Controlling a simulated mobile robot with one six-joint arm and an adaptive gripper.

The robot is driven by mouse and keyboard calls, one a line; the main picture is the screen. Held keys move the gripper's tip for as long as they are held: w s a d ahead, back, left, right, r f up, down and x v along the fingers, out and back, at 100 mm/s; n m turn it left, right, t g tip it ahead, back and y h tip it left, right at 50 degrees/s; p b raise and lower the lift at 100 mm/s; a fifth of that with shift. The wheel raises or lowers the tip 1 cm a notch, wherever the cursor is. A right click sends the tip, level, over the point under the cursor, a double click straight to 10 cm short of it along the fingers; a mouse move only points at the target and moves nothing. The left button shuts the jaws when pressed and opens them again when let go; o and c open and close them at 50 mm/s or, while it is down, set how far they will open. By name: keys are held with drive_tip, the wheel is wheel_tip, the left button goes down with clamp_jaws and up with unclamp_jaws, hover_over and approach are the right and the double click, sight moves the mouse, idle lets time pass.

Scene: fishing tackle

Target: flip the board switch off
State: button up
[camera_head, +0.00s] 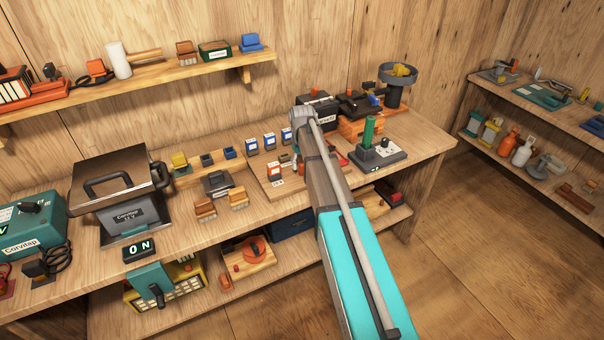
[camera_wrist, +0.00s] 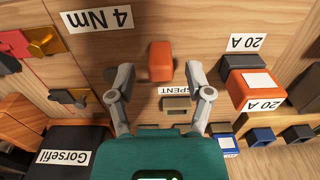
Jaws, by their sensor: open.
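In the wrist view my gripper (camera_wrist: 162,88) is open and empty, its two fingers spread over a wooden board (camera_wrist: 205,40). An orange block (camera_wrist: 160,61) on the board lies just beyond and between the fingertips; I cannot tell whether it is a switch. A small tan block (camera_wrist: 176,103) lies near a "SPENT" label, between the fingers. In the head view my arm hides the gripper and part of the board (camera_head: 262,180). A teal unit with a dark lever (camera_head: 152,279) hangs at the bench front, below a display (camera_head: 139,250) reading "ON".
A black box (camera_wrist: 65,150) labelled "Gorsefil" is at lower left. In the head view a metal-lidded machine (camera_head: 122,190) and a green-handled unit (camera_head: 377,150) stand on the bench.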

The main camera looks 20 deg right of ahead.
drive_tip(key=shift+f+b, duration=1.05)
drive_tip(key=shift+f, duration=0.25)
clamp_jaws()
